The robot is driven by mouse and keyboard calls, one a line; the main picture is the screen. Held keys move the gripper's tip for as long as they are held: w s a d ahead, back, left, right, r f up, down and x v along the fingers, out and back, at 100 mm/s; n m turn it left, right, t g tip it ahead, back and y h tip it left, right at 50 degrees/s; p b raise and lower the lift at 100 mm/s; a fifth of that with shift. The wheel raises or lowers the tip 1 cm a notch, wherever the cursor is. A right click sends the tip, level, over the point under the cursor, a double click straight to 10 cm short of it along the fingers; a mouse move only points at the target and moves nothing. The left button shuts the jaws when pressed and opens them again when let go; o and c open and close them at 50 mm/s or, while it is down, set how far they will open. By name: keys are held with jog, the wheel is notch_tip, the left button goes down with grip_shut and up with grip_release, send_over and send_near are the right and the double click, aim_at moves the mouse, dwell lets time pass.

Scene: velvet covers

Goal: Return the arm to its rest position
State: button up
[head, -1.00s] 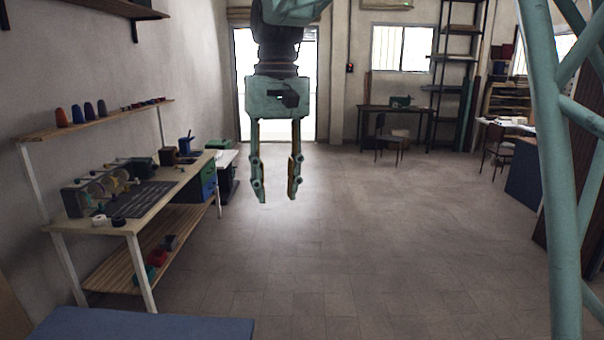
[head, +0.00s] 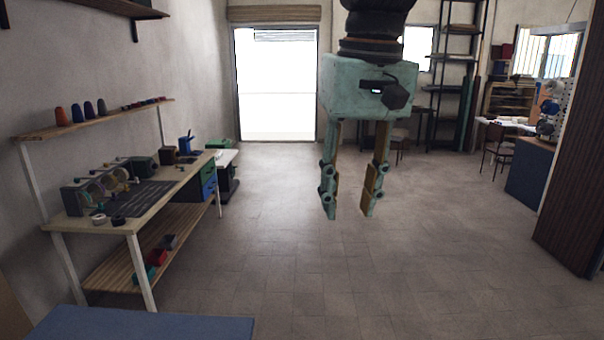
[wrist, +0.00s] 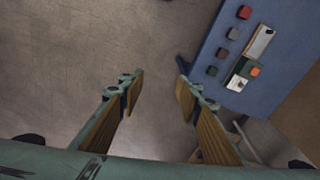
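My gripper (head: 348,212) hangs in mid-air near the middle of the head view, fingers pointing down over open floor. Its two fingers are spread apart with nothing between them. In the wrist view my gripper (wrist: 158,82) also shows open and empty, with bare floor between and beyond the fingertips. The upper part of my arm is cut off by the top of the head view.
A workbench (head: 125,222) with tools and a shelf stands along the left wall. A blue tabletop (head: 140,324) is at the lower left; a blue surface (wrist: 222,60) with small blocks shows in the wrist view. A brown panel (head: 570,170) stands at right. The middle floor is clear.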

jog(key=s+d+f, duration=0.3)
jog(key=s+d, duration=0.1)
jog(key=s, duration=0.4)
jog(key=s+d+f+m+t, duration=0.1)
jog(key=s+d+f, duration=0.2)
jog(key=s, duration=0.5)
jog(key=s+d+f+m+t, duration=0.1)
jog(key=s+d+f, duration=0.2)
jog(key=s, duration=0.6)
jog(key=shift+d+f+h+b, duration=0.3)
jog(key=shift+d+b, duration=0.15)
jog(key=shift+d, duration=0.9)
jog(key=shift+r, duration=0.1)
